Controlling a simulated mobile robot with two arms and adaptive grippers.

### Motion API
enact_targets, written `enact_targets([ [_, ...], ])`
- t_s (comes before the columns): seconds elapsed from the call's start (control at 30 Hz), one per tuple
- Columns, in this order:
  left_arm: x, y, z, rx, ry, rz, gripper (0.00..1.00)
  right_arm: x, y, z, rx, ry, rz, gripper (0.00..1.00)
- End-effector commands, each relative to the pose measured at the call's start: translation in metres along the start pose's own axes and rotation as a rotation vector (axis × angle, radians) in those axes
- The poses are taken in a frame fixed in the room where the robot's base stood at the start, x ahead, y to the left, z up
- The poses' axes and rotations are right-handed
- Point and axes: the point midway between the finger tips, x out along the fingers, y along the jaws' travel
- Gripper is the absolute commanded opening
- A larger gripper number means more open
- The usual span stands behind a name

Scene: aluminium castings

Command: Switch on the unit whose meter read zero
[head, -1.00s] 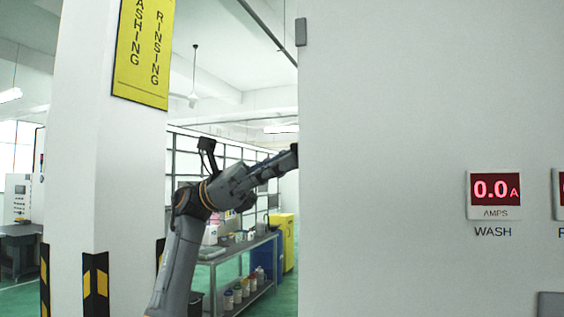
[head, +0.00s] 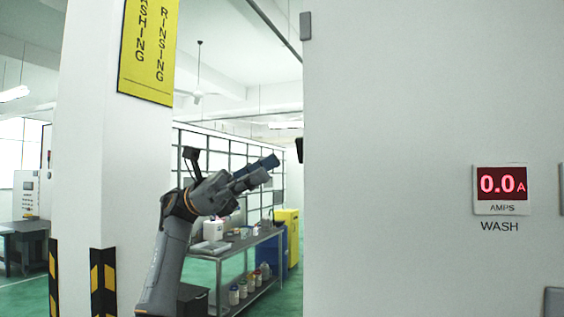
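A meter (head: 502,189) with a red display on the large pale panel (head: 400,120) at the right reads 0.0 A, with AMPS under the digits. The label WASH (head: 500,226) is below it. A second meter (head: 561,189) is cut off at the right edge; its reading is out of view. No switch can be made out. My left gripper (head: 268,169) is raised left of the panel's edge, apart from the panel and well away from the meter. It holds nothing visible; its finger gap is unclear. My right gripper is out of view.
A white pillar (head: 115,190) with a yellow sign (head: 148,50) stands at the left. Behind my arm are a metal bench (head: 240,242) with containers and a yellow cabinet (head: 287,235). A grey box (head: 553,302) is partly visible at lower right. A dark piece (head: 299,150) sits at the panel's edge.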

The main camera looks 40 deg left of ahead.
Motion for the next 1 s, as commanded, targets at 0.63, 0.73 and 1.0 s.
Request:
enact_targets([
  [0.63,-0.056,0.000,0.000,0.001,0.000,-0.001,0.33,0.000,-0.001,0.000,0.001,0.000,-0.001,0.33],
  [0.73,-0.055,0.000,0.000,0.001,0.000,-0.001,0.33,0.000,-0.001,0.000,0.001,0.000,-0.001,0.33],
  [1.0,-0.055,0.000,0.000,0.000,0.000,-0.001,0.33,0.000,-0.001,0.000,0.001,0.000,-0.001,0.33],
])
